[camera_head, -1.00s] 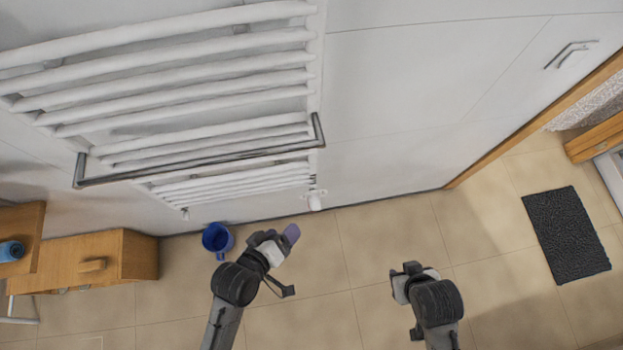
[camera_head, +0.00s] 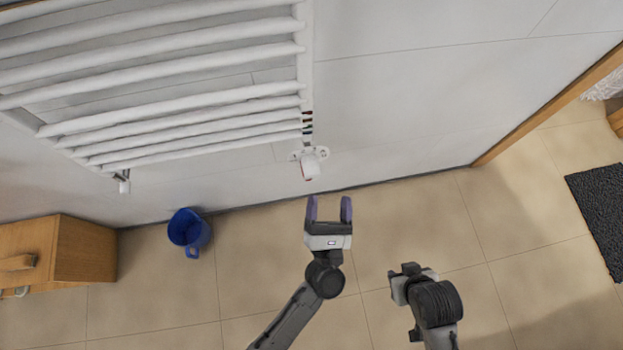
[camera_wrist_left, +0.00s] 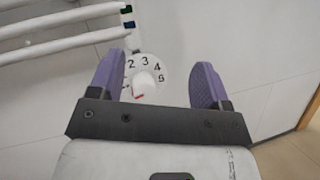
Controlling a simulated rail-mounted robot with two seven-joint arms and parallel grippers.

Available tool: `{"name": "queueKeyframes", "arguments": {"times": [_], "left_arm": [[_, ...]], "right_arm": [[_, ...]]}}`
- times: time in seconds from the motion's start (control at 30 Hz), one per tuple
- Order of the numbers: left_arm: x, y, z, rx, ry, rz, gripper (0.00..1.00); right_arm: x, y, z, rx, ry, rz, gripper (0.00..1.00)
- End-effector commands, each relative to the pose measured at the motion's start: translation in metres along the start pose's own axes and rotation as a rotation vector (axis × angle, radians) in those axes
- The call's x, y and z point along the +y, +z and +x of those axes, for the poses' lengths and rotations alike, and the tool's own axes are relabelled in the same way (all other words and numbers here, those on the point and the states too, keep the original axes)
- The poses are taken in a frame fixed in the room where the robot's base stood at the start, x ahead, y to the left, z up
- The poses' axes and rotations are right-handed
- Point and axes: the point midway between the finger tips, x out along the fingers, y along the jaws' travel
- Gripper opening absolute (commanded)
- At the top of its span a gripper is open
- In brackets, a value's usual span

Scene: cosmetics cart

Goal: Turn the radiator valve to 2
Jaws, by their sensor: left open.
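The radiator valve (camera_head: 310,166) is a white knob with a red mark at the lower right end of the white towel radiator (camera_head: 200,105). In the left wrist view the valve knob (camera_wrist_left: 143,82) stands in front of a round white dial with black numbers; 2, 3, 4 and 5 are readable. The red mark is on the knob's lower left side. My left gripper (camera_head: 329,207) is open and empty, its purple fingers pointing at the wall just below the valve, apart from it. My right gripper (camera_head: 408,270) is at the lower right, away from the valve; its jaws are unclear.
A blue mug-shaped bucket (camera_head: 189,230) stands on the floor near the wall. A wooden cabinet (camera_head: 85,248) is at the left. A dark mat (camera_head: 598,205) and a wooden door frame (camera_head: 540,110) are at the right. The tiled floor between is clear.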

Motion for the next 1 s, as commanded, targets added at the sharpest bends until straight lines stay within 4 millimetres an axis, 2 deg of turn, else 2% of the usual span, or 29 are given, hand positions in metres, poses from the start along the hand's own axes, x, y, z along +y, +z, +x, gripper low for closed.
{"name": "queueKeyframes", "arguments": {"times": [0.03, 0.2, 0.4, 0.53, 0.67, 0.77, 1.0], "left_arm": [[-0.011, -0.029, -0.013, 0.006, 0.042, -0.064, 0.71], [-0.024, -0.066, -0.035, 0.018, 0.181, -0.26, 0.71], [-0.031, -0.092, -0.051, 0.021, 0.286, -0.393, 0.71], [-0.032, -0.099, -0.056, 0.019, 0.319, -0.432, 0.71], [-0.03, -0.102, -0.048, 0.018, 0.332, -0.447, 0.71], [-0.025, -0.103, -0.035, 0.016, 0.334, -0.448, 0.71], [-0.011, -0.107, 0.008, 0.016, 0.333, -0.446, 0.71]], "right_arm": [[0.0, 0.01, 0.031, -0.001, 0.002, -0.003, 0.43], [0.0, 0.022, 0.069, -0.001, 0.006, -0.007, 0.43], [-0.001, 0.03, 0.093, -0.001, 0.006, -0.006, 0.43], [-0.002, 0.032, 0.1, 0.0, 0.004, -0.003, 0.43], [-0.003, 0.033, 0.102, 0.0, 0.002, 0.0, 0.43], [-0.004, 0.033, 0.105, 0.001, 0.0, 0.002, 0.43], [-0.005, 0.035, 0.113, 0.002, -0.002, 0.005, 0.43]]}}
